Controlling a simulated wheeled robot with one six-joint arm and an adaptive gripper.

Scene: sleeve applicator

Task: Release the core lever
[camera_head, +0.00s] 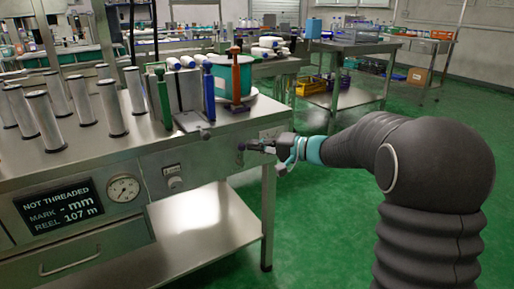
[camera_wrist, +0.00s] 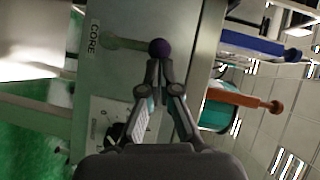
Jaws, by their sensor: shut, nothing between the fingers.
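My gripper (camera_wrist: 154,66) is shut with nothing held. Its fingertips are right at the knob in the wrist view; whether they touch it I cannot tell. In the head view my gripper (camera_head: 250,146) reaches in from the right, level with the knob, and partly hides the panel there.
A dark dial (camera_wrist: 116,133) with a white plate sits on the panel beside my fingers. The bench top holds several metal posts (camera_head: 111,108), a green lever (camera_head: 161,97), an orange lever (camera_head: 236,78) and a reel (camera_head: 218,80). The display (camera_head: 63,205) reads NOT THREADED. Green floor is open at right.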

